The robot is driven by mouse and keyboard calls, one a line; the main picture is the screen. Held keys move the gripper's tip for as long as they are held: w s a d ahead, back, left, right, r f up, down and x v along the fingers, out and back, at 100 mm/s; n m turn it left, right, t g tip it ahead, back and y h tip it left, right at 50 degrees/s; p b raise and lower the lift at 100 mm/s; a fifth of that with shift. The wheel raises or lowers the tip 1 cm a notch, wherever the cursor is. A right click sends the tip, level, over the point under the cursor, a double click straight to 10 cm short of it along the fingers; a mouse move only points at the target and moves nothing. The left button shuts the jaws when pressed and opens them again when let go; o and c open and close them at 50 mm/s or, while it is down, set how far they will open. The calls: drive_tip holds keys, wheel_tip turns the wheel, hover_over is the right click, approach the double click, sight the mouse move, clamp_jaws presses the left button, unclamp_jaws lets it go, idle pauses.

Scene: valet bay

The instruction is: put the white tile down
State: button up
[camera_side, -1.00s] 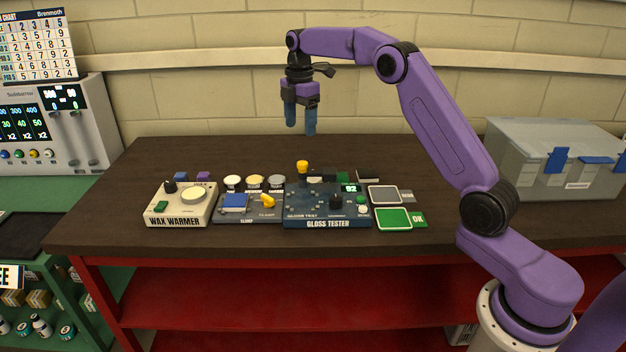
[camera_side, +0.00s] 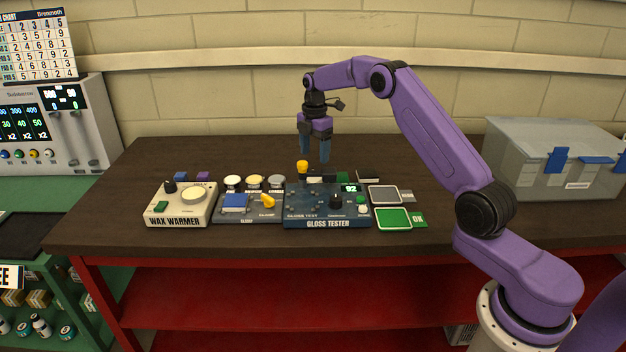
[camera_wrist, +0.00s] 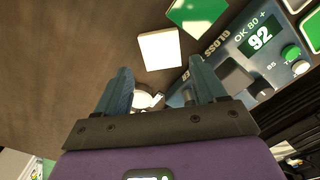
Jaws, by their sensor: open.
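The white tile (camera_wrist: 160,49) lies flat on the dark table beside the gloss tester (camera_wrist: 232,58) in the wrist view. In the side view the tester (camera_side: 328,205) hides most of the tile's place. My gripper (camera_side: 316,160) is open and empty, pointing down above the table just behind the tester. In the wrist view my fingers (camera_wrist: 158,68) are apart, with the white tile beyond their tips and nothing held between them. A green tile (camera_wrist: 198,12) lies beside the white tile, on the side toward the tester's display.
The wax warmer (camera_side: 180,204) and a clamp unit (camera_side: 247,208) stand left of the tester. Behind them are several round pots (camera_side: 254,181). A grey pad (camera_side: 385,195) and green OK pad (camera_side: 393,219) lie right. A clear bin (camera_side: 553,165) stands far right.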

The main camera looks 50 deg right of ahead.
sight(313, 179)
drive_tip(key=shift+f, duration=3.65)
drive_tip(key=c, duration=0.8)
